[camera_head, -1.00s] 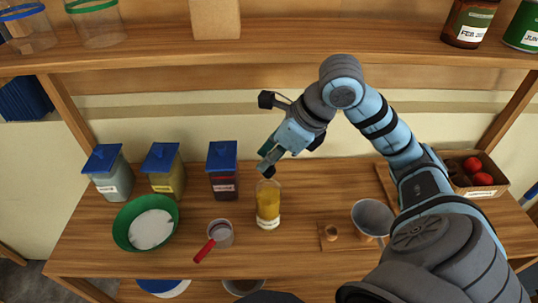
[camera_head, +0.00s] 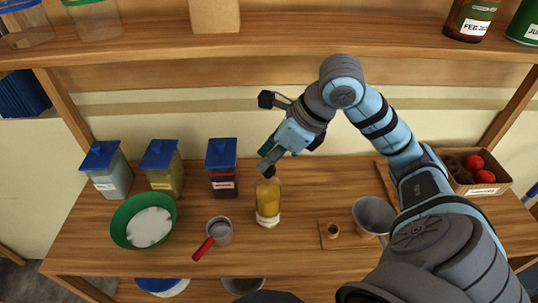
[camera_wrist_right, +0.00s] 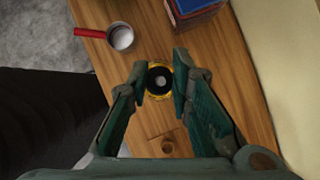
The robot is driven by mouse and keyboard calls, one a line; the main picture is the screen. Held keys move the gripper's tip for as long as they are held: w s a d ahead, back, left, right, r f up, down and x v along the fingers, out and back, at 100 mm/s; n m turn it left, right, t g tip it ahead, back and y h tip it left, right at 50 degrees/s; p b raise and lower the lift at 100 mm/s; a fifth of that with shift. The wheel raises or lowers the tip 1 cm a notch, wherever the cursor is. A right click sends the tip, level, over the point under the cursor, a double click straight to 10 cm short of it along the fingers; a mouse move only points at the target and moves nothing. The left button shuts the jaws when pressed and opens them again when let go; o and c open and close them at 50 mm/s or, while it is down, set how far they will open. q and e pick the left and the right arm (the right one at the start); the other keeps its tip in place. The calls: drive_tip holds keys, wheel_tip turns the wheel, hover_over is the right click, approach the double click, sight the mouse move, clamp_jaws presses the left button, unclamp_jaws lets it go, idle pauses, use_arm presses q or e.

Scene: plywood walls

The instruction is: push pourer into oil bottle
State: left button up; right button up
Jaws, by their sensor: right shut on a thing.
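The oil bottle (camera_head: 268,205), clear with yellow oil and a pale label, stands upright on the wooden counter. My right gripper (camera_head: 266,170) is right above its mouth, fingers pointing down. In the right wrist view my right gripper (camera_wrist_right: 160,83) is shut on the pourer (camera_wrist_right: 160,72), a dark round piece with a paler centre. The yellow rim of the bottle shows around it, so the two look roughly lined up. I cannot tell whether the pourer touches the bottle mouth. The pourer is too small to make out in the head view. My left gripper is out of view.
Blue-lidded jars (camera_head: 222,170) stand behind and left of the bottle. A green bowl (camera_head: 145,244) and a red-handled cup (camera_head: 219,232) are to the left. A small wooden board (camera_head: 331,235), a grey funnel-like cup (camera_head: 373,215) and a produce box (camera_head: 483,188) are to the right.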

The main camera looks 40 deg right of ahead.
idle(0.3)
drive_tip(key=o, duration=1.4)
wheel_tip(320, 180, up, 8)
drive_tip(key=p, duration=0.7)
clamp_jaws()
